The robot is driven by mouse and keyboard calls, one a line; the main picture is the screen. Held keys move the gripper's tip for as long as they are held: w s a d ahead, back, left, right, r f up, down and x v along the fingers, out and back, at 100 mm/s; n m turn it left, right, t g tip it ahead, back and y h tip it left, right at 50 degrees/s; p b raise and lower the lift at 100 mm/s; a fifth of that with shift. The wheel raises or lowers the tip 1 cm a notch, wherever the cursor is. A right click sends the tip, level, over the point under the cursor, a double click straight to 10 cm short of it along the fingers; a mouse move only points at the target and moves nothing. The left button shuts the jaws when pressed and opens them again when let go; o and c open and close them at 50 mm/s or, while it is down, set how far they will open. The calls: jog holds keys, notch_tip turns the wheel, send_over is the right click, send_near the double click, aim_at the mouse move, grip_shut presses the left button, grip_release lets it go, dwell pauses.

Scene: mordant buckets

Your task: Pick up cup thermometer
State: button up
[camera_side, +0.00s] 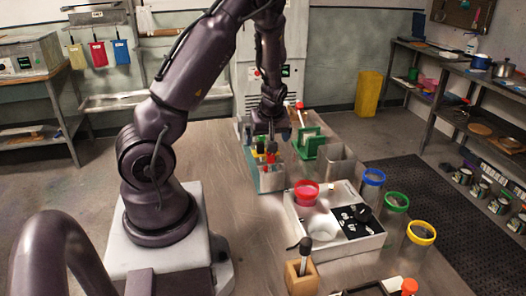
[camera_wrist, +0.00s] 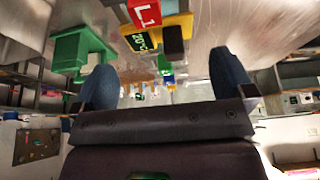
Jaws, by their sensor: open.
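My gripper (camera_side: 269,134) points down above a grey and teal holder (camera_side: 270,182) on the bench. Several small instruments with red, yellow and green tops (camera_side: 268,152) stand in it, just below my fingers. In the wrist view my gripper (camera_wrist: 164,84) is open, with nothing between its two dark blue fingers. Beyond the fingertips, a yellow instrument (camera_wrist: 156,30) has a green display panel (camera_wrist: 139,41) and a black part; it looks like the thermometer, but I cannot be sure. A red block marked "L1" (camera_wrist: 145,12) is next to it. Their lower parts are hidden.
A green stand (camera_side: 308,142) is close to the right of my gripper; it also shows in the wrist view (camera_wrist: 80,48). A white tray (camera_side: 296,226) with a red-rimmed cup (camera_side: 306,192) is nearer. Blue-, green- and yellow-rimmed buckets (camera_side: 420,240) line the right. The bench left of the holder is clear.

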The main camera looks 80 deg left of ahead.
jog(key=shift+x, duration=2.7)
jog(key=shift+a+r, duration=0.1)
jog(key=shift+a, duration=0.05)
jog(key=c, duration=0.8)
